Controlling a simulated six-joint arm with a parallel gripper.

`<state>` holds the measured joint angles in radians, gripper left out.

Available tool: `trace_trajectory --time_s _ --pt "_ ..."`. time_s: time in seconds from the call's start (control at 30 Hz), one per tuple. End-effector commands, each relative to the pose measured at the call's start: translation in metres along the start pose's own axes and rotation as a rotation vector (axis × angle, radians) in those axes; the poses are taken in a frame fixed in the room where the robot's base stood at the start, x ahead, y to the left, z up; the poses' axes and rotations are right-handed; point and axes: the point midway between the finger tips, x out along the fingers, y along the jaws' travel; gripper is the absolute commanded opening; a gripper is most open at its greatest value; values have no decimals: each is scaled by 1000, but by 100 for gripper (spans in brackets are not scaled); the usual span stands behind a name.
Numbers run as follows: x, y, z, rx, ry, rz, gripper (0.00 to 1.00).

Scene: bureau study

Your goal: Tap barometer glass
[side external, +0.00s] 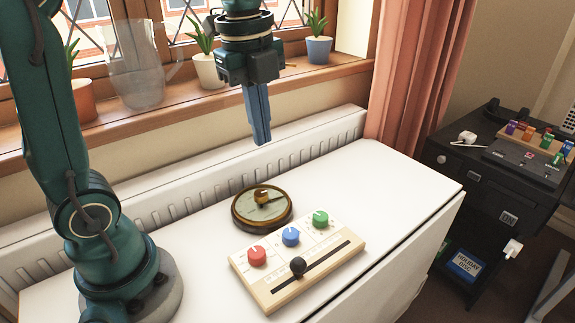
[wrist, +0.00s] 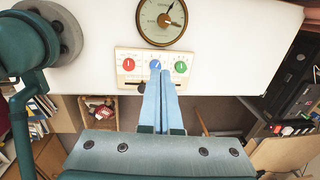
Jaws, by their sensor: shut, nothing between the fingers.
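The round barometer (side external: 263,206) lies flat on the white table, with a dark brown rim, a pale dial and a brass-coloured knob at its centre. In the wrist view the barometer (wrist: 164,20) is at the top, its pointers and dial showing. My gripper (side external: 261,140) is shut and empty, pointing down, in the air well above the table and apart from the barometer. In the wrist view the blue fingers of my gripper (wrist: 160,72) lie together, and their tips overlap the control board in the picture.
A wooden control board (side external: 297,262) with red, blue and green knobs and a black slider lies in front of the barometer. A windowsill (side external: 190,100) with potted plants and a glass jug runs behind. A dark cabinet (side external: 480,190) stands at right. The table's right end is clear.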

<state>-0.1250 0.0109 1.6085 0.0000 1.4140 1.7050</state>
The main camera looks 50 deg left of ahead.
Motion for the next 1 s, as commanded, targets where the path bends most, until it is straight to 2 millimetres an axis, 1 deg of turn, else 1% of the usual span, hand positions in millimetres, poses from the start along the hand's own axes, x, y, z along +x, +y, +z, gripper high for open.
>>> trace_trajectory --time_s 0.1,0.23,0.4,0.77,0.87,1.0 --pt "11 -12 7 19 6 48 0" --pt "22 -19 12 4 10 80 0" --pt "30 -19 14 -7 14 108 0" --pt "31 -18 14 -9 14 109 0" --pt "37 -18 14 -9 14 110 0" --pt "54 -15 14 -9 15 114 0"
